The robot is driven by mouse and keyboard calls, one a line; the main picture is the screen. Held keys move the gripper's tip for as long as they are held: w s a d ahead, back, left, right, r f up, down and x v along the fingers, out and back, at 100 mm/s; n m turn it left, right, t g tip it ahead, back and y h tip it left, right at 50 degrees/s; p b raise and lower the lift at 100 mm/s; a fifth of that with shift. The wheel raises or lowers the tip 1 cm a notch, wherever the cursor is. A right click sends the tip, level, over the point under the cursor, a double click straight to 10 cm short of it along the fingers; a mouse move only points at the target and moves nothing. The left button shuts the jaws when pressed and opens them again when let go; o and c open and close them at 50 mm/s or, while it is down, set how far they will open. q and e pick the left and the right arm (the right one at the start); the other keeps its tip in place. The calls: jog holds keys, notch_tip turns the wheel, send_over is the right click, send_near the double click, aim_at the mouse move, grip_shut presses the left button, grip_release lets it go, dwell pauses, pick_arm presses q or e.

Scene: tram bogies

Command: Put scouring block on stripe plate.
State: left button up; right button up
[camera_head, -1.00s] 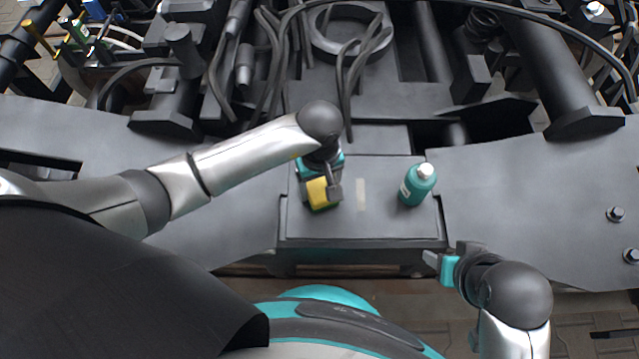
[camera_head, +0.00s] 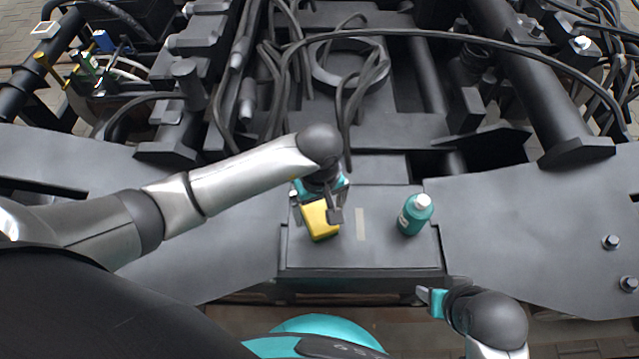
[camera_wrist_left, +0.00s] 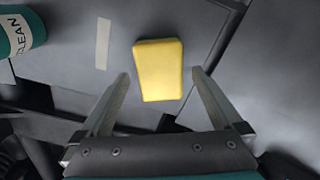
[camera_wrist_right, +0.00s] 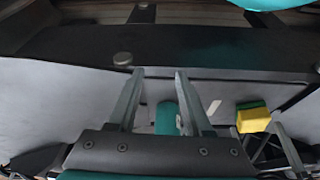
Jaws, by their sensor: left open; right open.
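The yellow scouring block (camera_head: 320,219) lies at the left side of the grey plate with a pale stripe (camera_head: 361,224), left of the stripe. It also shows in the left wrist view (camera_wrist_left: 160,70), and in the right wrist view (camera_wrist_right: 253,120), where a green side shows. My left gripper (camera_head: 318,203) is open just behind the block. In the left wrist view its fingertips stand apart on either side of the block's lower half, with gaps and no visible contact. My right gripper (camera_head: 430,298) is open and empty, in front of the plate's right corner.
A teal bottle with a white cap (camera_head: 415,214) stands on the plate right of the stripe; it reads CLEAN in the left wrist view (camera_wrist_left: 18,30). Cables (camera_head: 357,85) and dark bogie parts lie behind. The plate's front middle is clear.

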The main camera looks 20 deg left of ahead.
aim_at(319, 215)
pick_arm(q)
notch_tip(319, 215, up, 7)
jog(key=p, duration=0.2)
jog(key=shift+r+p, duration=0.15)
jog(key=shift+p, duration=0.2)
jog(key=shift+r, duration=0.75)
pick_arm(e)
notch_tip(319, 215, down, 7)
jog(key=s+g, duration=0.1)
jog(key=s, duration=0.1)
jog(key=shift+s+d, duration=0.15)
jog(key=shift+s, duration=0.05)
